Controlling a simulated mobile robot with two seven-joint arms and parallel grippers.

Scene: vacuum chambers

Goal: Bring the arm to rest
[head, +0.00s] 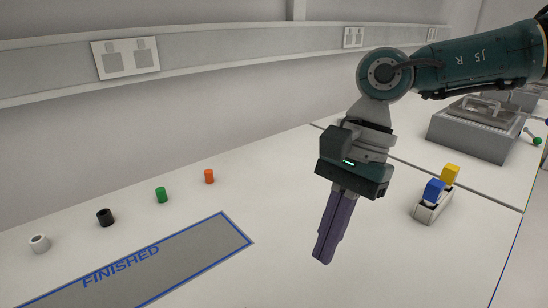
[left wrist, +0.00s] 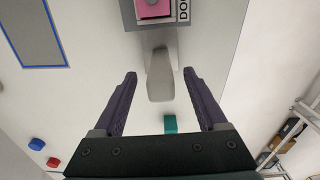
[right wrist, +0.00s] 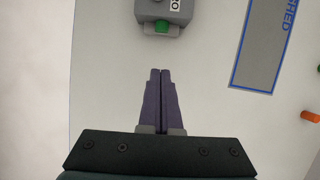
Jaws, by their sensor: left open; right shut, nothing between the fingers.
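My right gripper (head: 322,262) hangs from its arm over the white table in the head view, fingers pointing down. Its purple fingers are pressed together with nothing between them; the right wrist view also shows them (right wrist: 160,72) shut. My left gripper (left wrist: 160,73) shows only in the left wrist view. Its fingers are wide apart. A pale grey rounded part (left wrist: 160,78) shows between and beyond them, with no finger touching it that I can see. The left arm is not in the head view.
White (head: 39,243), black (head: 105,217), green (head: 161,195) and orange (head: 209,176) cylinders stand behind the FINISHED area (head: 190,260). A holder (head: 424,213) with blue and yellow blocks and a grey unit (head: 450,138) are at right. A grey device (right wrist: 150,10) lies beyond the right fingers.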

